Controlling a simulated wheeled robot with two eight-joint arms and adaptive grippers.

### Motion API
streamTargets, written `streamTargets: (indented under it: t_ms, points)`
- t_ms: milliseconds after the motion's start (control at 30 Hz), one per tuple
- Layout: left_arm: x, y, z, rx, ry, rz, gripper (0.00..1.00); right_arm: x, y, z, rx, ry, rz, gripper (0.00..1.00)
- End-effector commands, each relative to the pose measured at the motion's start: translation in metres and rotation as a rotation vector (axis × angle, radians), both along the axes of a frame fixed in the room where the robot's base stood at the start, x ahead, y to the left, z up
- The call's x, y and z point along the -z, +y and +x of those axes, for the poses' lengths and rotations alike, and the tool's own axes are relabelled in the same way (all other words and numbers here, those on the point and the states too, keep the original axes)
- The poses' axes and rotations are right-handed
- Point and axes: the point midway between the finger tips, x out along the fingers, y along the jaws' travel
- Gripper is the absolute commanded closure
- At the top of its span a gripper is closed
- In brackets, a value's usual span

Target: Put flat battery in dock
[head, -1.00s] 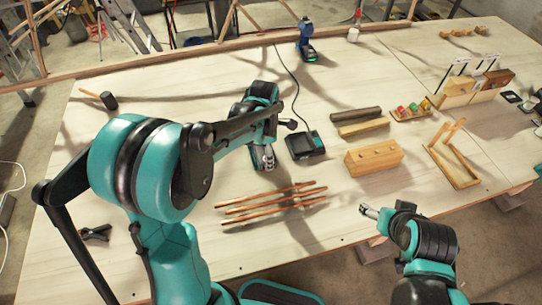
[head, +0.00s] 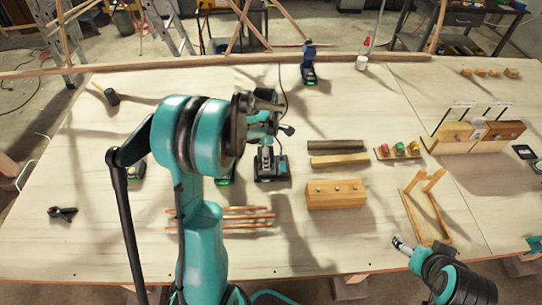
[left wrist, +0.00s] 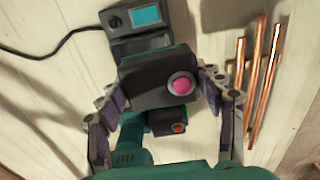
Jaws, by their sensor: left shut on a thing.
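My left gripper (head: 266,160) is over the black dock (head: 272,177), among the tools in the middle of the table. In the left wrist view, my left gripper's (left wrist: 165,115) two fingers are shut on a dark battery (left wrist: 150,82) with a round pink-red light. The dock, with a cyan screen (left wrist: 147,15), lies just beyond the battery there. I cannot tell whether the battery touches the dock or is seated in it. In the head view the battery is mostly hidden by the gripper. My right gripper (head: 402,245) is at the lower right, away from the dock, too small to read.
A thing with a green light (head: 222,181) stands left of the dock, partly hidden by my arm. A wooden block (head: 335,195) and two bars (head: 337,147) are to the right. A blue drill (head: 308,65) stands behind.

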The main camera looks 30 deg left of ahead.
Motion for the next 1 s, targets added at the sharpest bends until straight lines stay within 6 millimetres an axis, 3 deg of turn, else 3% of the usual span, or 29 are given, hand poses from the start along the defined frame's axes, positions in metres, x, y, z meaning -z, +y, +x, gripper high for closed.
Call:
streamTargets:
  t_ms: [567,1000]
  points:
    - [0.045,0.014,0.024,-0.001,0.000,0.000,0.82,0.031,0.000,0.000,0.000,0.000,0.000,0.27]
    - [0.046,0.014,0.024,-0.001,0.000,0.000,0.82,0.031,0.000,0.000,0.000,0.000,0.000,0.27]
